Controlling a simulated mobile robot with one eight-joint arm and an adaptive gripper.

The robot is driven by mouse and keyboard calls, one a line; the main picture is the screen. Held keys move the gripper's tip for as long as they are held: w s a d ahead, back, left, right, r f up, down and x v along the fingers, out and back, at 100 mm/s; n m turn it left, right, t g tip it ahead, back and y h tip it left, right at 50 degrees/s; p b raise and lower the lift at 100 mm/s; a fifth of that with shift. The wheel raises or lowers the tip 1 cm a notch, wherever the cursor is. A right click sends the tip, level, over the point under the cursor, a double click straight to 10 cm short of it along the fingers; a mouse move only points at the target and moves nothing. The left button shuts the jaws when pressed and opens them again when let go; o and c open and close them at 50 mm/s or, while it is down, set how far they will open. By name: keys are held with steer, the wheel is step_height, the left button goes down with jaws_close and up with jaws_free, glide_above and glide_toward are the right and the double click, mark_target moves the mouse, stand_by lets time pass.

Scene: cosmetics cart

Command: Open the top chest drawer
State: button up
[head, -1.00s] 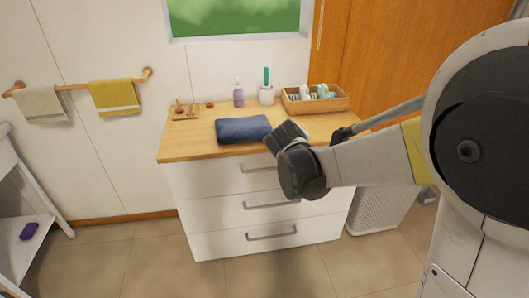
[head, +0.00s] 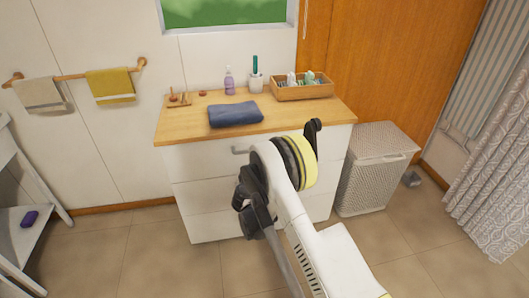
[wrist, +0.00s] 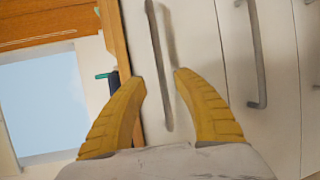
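The white chest (head: 190,215) has a wooden top and several drawers. Its top drawer (head: 198,162) looks flush with the front. That drawer's grey bar handle (head: 239,151) shows only at its left end in the head view; my arm covers the rest. In the wrist view, turned sideways, the top drawer handle (wrist: 160,40) runs up from between the fingertips of my gripper (wrist: 160,79). The yellow fingers are spread apart, one on each side of the bar. I cannot tell whether they touch it. The head view hides the fingers behind my arm.
The handle of the drawer below (wrist: 257,60) lies to the right in the wrist view. A folded blue towel (head: 236,114), a lilac bottle (head: 229,82) and a wooden box (head: 274,93) stand on top. A wicker hamper (head: 372,175) stands to the right. The floor before the chest's left is open.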

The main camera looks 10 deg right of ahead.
steer(key=b+x, duration=0.2)
steer(key=x, duration=0.6)
steer(key=shift+w+d+f+b, duration=0.1)
steer(key=shift+w+d+b, duration=0.1)
steer(key=shift+w+b, duration=0.15)
jaws_close()
